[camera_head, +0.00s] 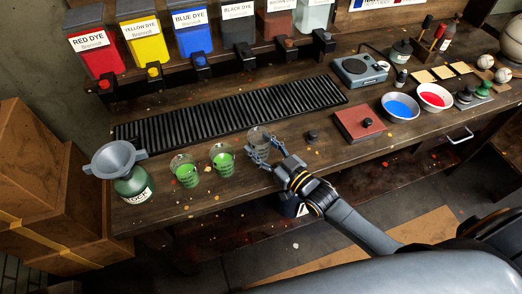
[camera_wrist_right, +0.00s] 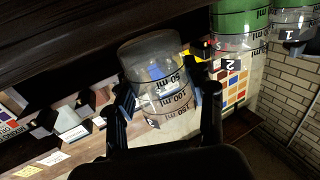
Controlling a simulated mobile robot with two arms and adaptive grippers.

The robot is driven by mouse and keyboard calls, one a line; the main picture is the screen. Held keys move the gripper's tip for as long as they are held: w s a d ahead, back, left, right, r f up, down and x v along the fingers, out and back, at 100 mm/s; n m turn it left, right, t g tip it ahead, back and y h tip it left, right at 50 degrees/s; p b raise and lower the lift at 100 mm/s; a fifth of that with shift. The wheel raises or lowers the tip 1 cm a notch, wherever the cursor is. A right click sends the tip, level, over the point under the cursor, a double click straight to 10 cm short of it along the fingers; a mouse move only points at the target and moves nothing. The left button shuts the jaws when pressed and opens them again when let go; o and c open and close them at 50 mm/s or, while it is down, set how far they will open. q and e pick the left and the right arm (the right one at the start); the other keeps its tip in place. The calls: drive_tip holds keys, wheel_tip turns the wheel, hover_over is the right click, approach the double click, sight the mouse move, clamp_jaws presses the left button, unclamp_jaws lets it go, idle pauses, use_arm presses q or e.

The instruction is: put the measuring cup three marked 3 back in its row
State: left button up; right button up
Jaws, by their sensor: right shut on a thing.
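My right gripper (camera_head: 263,156) is shut on a clear, empty-looking measuring cup (camera_head: 259,139), just right of the two green-filled cups. In the right wrist view the same cup (camera_wrist_right: 158,62) sits between the fingers, with ml marks on its side. A number label low on it is too small to read surely. A green-filled cup (camera_head: 222,157) stands on the bench nearest the held one; in the wrist view it is marked 2 (camera_wrist_right: 240,25). Another green-filled cup (camera_head: 186,172) stands left of it; in the wrist view it is marked 1 (camera_wrist_right: 292,20). My left gripper is not in view.
A black slatted grate (camera_head: 235,110) lies behind the cups. A green bottle with a grey funnel (camera_head: 117,158) stands at the left end. A small dark knob (camera_head: 312,135) and a red-brown box (camera_head: 359,124) are to the right. Dye containers (camera_head: 192,32) line the back.

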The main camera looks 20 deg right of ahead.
wheel_tip(320, 180, down, 2)
drive_tip(key=shift+f, duration=0.1)
drive_tip(key=shift+s, duration=0.1)
drive_tip(key=shift+f, duration=0.1)
drive_tip(key=o, duration=1.2)
drive_tip(key=shift+o, duration=0.2)
